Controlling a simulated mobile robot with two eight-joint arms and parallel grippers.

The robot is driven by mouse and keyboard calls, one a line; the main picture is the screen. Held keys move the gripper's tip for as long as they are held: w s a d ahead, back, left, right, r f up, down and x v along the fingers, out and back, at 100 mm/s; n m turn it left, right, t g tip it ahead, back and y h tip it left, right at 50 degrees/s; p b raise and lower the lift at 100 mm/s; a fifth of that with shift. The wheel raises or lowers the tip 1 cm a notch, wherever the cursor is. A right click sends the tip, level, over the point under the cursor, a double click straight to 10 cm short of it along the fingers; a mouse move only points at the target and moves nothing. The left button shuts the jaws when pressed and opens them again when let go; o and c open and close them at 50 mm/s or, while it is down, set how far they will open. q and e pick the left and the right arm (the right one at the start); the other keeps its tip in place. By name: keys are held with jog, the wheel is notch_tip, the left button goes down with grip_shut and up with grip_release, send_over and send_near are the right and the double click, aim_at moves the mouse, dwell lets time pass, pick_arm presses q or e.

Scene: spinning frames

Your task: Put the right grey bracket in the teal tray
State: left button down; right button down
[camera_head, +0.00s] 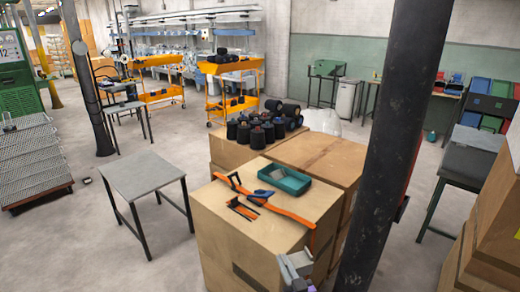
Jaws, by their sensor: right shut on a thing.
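The teal tray (297,187) sits on the near wooden crate, toward its back right. A small grey piece (278,172) lies in the tray; it is too small to tell if it is a bracket. My right gripper (292,264) is at the bottom of the head view, by the crate's front right edge, in front of and below the tray. It is shut on a grey thing, which looks like a grey bracket, though its outline blends with the gripper. My left gripper is not in view.
On the crate top (220,205) lie a long orange strip (290,215), a blue-and-black item (262,193) and small orange pieces (241,208). Several dark spools (257,137) stand behind. A dark pillar (392,140) rises close on the right. A grey table (145,175) stands left.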

jog(key=shift+a, duration=0.35)
jog(key=shift+s+f+n+y, duration=0.1)
jog(key=shift+n+y, duration=0.3)
jog(key=shift+y, duration=0.1)
